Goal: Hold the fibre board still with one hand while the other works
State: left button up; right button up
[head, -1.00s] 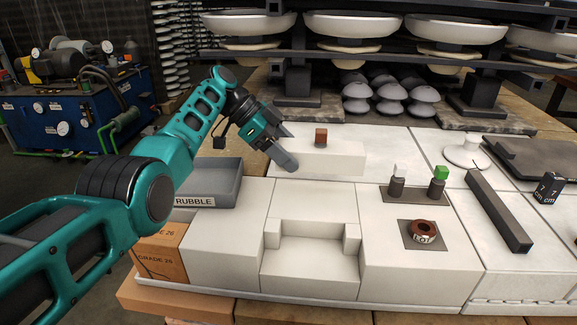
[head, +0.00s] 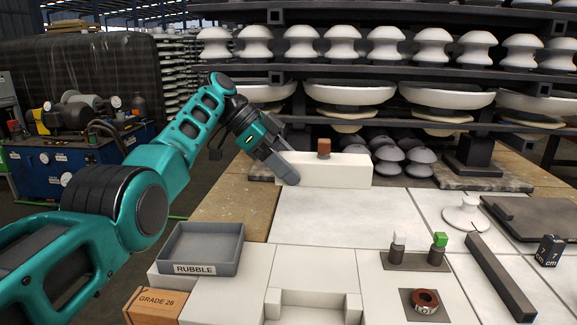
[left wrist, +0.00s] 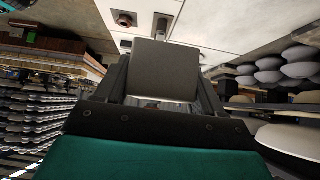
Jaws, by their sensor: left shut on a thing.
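The long pale board (head: 335,174) lies at the far edge of the white slabs in the head view. My left gripper (head: 287,173) is at its left end, shut on it. In the left wrist view, the board's end (left wrist: 163,70) fills the space between the two dark fingers, and its length is hidden behind that end. A small brown block (head: 324,148) appears to rest on top of the board. My right gripper is not in view.
A grey rubble tray (head: 200,262) and an orange brick box (head: 155,305) are at the front left. The slab (head: 340,218) before the board is clear.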

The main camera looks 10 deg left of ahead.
pick_arm(q)
jog(key=shift+f+b, duration=0.6)
jog(key=shift+f, duration=0.8)
jog(key=shift+f+b, duration=1.55)
jog(key=shift+f, duration=4.1)
jog(key=shift+f+b, duration=0.8)
jog(key=shift+f, duration=0.65)
jog(key=shift+f+b, duration=0.45)
jog(key=shift+f, duration=0.2)
jog(key=shift+f+b, duration=0.35)
jog(key=shift+f, duration=0.3)
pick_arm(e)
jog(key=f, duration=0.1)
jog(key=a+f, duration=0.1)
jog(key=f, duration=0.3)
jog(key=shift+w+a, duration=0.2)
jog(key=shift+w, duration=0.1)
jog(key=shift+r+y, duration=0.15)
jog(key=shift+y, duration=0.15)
pick_arm(q)
jog(key=shift+f, duration=0.2)
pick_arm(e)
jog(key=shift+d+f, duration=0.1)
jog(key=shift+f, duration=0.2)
